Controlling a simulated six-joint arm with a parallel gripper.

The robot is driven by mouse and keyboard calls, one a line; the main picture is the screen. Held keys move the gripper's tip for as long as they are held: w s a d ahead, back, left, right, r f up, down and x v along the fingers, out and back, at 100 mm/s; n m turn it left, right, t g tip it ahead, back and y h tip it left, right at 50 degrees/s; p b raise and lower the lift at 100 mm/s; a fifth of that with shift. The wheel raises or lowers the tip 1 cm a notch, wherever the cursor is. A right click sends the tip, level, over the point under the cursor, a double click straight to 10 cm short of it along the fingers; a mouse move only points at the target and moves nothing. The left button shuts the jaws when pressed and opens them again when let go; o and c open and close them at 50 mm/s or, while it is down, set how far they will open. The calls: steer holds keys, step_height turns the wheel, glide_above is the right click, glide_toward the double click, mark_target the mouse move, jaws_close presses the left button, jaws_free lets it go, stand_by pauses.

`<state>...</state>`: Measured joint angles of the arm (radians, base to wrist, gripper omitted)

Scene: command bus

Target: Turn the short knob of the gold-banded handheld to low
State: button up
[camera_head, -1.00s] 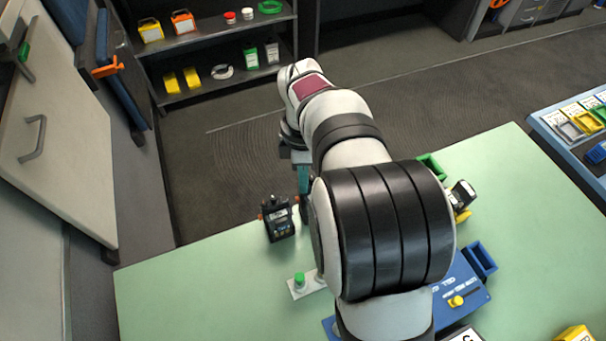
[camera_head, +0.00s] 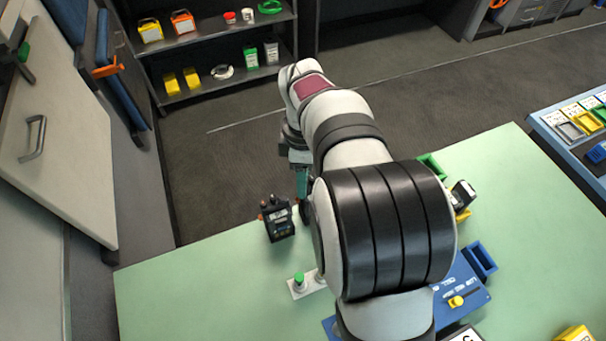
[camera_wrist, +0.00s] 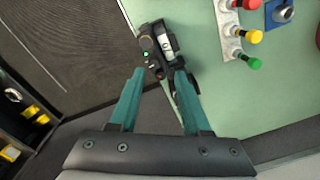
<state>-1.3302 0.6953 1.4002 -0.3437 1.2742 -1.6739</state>
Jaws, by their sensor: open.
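A black handheld (camera_head: 278,219) with orange side parts stands on the green table near its far left edge. It also shows in the wrist view (camera_wrist: 152,48), with a pale label and a small green light. In the head view my gripper (camera_head: 302,182) is just right of the handheld, partly hidden by my arm. A second dark handheld (camera_head: 463,193) is at the right.
A pale strip with a green button (camera_head: 299,279) lies near the handheld; the wrist view shows red, yellow and green buttons (camera_wrist: 243,37) there. A blue panel (camera_head: 470,295) with a yellow slider is at the right. Beyond the table's far edge is floor and a shelf (camera_head: 215,88).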

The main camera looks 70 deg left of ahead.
steer(key=shift+r, duration=0.1)
step_height(320, 180, up, 16)
steer(key=shift+a+f, duration=0.2)
steer(key=shift+a, duration=0.05)
steer(key=shift+w, duration=0.1)
steer(key=f+m, duration=0.5)
steer(key=m, duration=0.3)
steer(key=f+m, duration=0.5)
steer(key=m, duration=0.4)
steer(key=f+m, duration=0.6)
steer(key=m, duration=0.2)
steer(key=shift+d+y, duration=0.4)
steer(key=shift+r, duration=0.1)
jaws_close()
